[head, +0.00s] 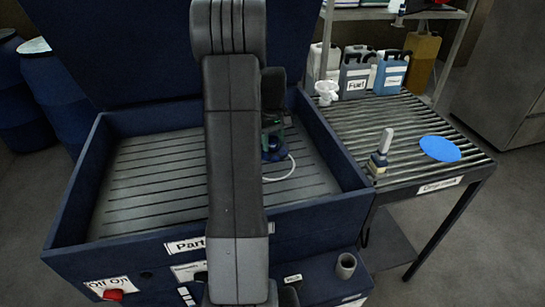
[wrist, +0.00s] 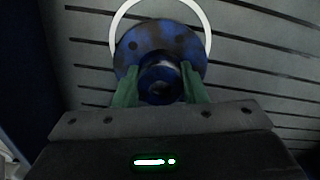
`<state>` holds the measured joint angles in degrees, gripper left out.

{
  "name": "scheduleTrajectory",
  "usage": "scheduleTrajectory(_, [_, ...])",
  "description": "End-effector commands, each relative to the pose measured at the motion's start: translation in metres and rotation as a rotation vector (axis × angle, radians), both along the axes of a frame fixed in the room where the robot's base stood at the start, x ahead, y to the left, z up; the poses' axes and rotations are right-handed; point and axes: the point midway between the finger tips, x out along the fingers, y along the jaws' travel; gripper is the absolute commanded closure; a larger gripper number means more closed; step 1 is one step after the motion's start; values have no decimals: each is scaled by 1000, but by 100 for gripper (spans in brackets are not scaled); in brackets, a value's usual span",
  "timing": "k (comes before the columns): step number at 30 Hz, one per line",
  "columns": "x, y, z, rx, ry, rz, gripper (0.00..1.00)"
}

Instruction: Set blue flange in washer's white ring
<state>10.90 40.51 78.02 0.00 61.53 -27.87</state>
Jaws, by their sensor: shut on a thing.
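The blue flange (wrist: 160,45), a round disc with bolt holes and a raised hub, is held between the green fingers of my gripper (wrist: 160,84) in the wrist view. In the head view, my gripper (head: 272,130) and the blue flange (head: 271,155) show inside the washer (head: 92,190), partly hidden by my arm. The white ring (head: 291,168) is on the washer's slatted floor, its left part hidden. In the wrist view, the ring (wrist: 207,25) shows behind and around the flange's far side. I cannot tell whether the flange touches the floor.
The washer has raised dark blue walls and an open lid (head: 140,50). The left of the washer floor is clear.

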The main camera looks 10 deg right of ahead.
Motion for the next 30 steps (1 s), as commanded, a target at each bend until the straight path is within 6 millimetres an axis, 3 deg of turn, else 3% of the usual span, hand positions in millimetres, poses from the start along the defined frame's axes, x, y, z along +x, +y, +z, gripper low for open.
scheduleTrajectory(14, [0,0,-51,0,1,0,99])
scheduleTrajectory(24, [0,0,-56,0,-2,0,99])
scheduleTrajectory(25, [0,0,-57,0,-1,0,60])
scheduleTrajectory(28, [0,0,-56,-1,-1,0,40])
scheduleTrajectory(30, [0,0,-56,0,-1,0,40])
